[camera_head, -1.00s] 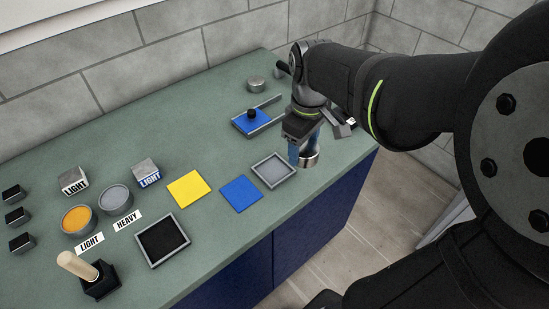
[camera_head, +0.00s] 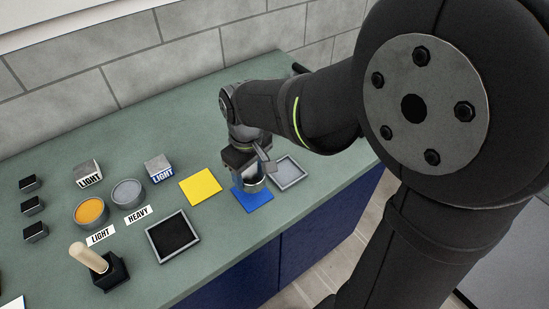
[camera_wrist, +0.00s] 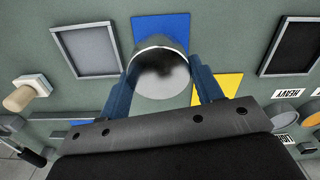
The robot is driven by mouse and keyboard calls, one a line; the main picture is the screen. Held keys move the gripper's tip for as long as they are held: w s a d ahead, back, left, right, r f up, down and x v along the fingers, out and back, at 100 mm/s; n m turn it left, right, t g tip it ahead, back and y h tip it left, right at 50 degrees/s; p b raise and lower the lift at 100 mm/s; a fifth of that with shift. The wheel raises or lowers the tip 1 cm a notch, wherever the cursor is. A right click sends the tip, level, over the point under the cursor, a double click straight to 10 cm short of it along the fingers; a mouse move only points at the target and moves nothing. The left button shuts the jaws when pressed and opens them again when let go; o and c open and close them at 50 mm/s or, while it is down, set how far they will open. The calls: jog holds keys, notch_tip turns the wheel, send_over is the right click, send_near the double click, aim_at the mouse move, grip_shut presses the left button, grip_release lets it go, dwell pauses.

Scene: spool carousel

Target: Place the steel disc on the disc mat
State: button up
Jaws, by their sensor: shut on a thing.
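My gripper (camera_head: 250,184) is shut on the steel disc (camera_head: 254,184), a short shiny cylinder. The disc also shows between the two blue fingers in the wrist view (camera_wrist: 158,76). In the head view the disc is over the flat blue square mat (camera_head: 255,202), covering its upper part; I cannot tell whether it touches it. In the wrist view the blue mat (camera_wrist: 160,26) shows beyond the disc. A flat yellow square mat (camera_head: 200,187) lies to the left. Neither mat has a readable label, so I cannot tell which is the disc mat.
A grey-framed tray (camera_head: 289,173) lies close right of the gripper, empty. A black-lined tray (camera_head: 172,236) lies to the left. Round cups (camera_head: 90,211), labelled blocks and a wooden-handled stamp (camera_head: 90,257) stand farther left. The counter's front edge is near.

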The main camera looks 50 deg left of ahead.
aim_at(249, 182)
jog(key=shift+s+a+f, duration=0.15)
jog(key=shift+s+a, duration=0.05)
jog(key=shift+f, duration=2)
jog(key=shift+f, duration=0.15)
jog(key=o, duration=1.5)
notch_tip(249, 182, up, 12)
jog(key=shift+r, duration=0.15)
